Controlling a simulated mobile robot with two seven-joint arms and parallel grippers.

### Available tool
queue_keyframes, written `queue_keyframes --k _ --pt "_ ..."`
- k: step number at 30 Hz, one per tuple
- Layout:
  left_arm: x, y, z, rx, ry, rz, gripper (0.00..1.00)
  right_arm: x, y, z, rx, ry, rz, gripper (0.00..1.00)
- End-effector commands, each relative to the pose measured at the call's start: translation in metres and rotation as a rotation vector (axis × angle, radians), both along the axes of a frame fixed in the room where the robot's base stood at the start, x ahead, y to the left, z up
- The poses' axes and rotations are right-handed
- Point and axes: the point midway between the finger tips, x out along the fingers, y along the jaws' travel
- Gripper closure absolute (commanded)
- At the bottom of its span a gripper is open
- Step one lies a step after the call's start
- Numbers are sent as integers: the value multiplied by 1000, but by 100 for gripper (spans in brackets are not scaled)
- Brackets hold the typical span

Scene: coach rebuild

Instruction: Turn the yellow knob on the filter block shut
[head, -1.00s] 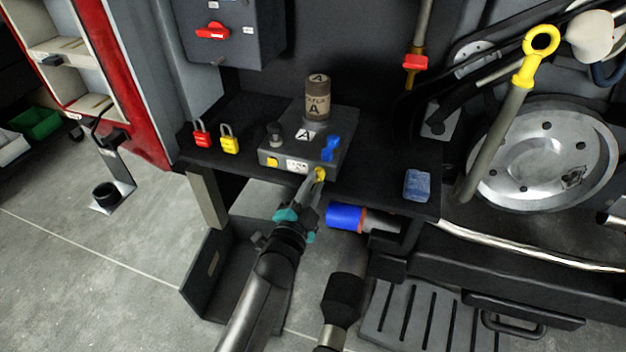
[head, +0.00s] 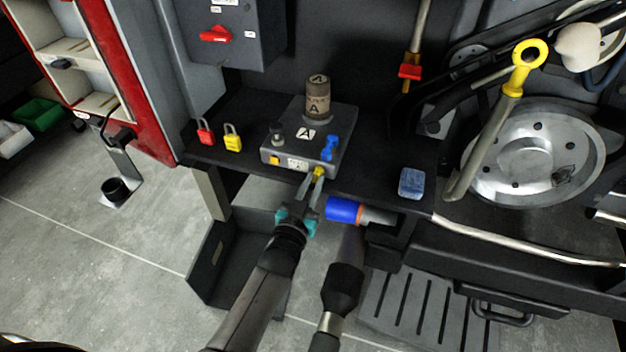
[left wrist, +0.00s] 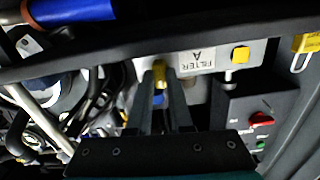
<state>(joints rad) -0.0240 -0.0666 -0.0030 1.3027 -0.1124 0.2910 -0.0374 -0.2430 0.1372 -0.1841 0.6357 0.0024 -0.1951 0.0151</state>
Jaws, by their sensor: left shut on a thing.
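In the left wrist view the yellow knob (left wrist: 160,76) shows between the finger tips (left wrist: 160,82), beside a "FILTER A" label (left wrist: 197,60). The fingers partly hide the knob, so its turn angle is unclear.
A blue lever (head: 329,148) stands on the block above the knob. Red (head: 205,132) and yellow padlocks (head: 232,138) and a blue block (head: 412,183) are on the bench.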

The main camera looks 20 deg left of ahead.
Motion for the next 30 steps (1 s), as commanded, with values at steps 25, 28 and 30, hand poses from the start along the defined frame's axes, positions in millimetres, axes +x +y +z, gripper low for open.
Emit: queue_keyframes --k 25,28,30 --pt "1 0 1 -96 1 1 72 -4 3 4 3 8 2 50" --pt "1 0 1 -95 1 0 69 -4 3 4 3 8 2 50" --pt "0 0 1 -95 2 0 69 -4 3 3 3 8 2 50"
